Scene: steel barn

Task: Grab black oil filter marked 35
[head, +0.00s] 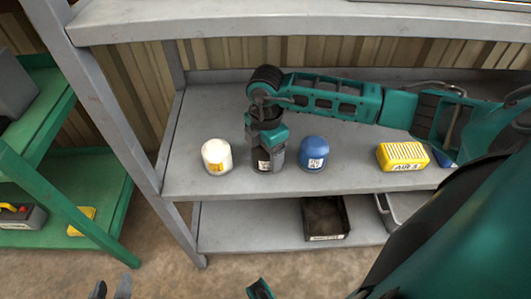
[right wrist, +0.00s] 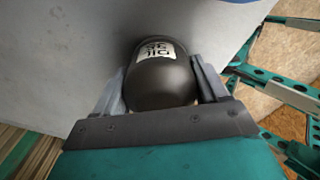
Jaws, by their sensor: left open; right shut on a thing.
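The black oil filter (head: 262,161) stands on the grey shelf between a white filter (head: 216,157) and a blue filter (head: 314,153). My right gripper (head: 267,158) comes down over it from above and is shut on it, hiding much of it. In the right wrist view the black filter (right wrist: 162,82) sits between the two fingers (right wrist: 163,88), its white label upside down and apparently reading OIL 35. My left gripper (head: 111,289) is open and empty at the bottom edge of the head view, low and away from the shelf.
A yellow box (head: 403,156) marked AIR 5 stands right of the blue filter. A black bin (head: 326,218) and a grey tray (head: 397,211) are on the lower shelf. A grey upper shelf (head: 300,22) overhangs. A green rack (head: 62,180) stands left.

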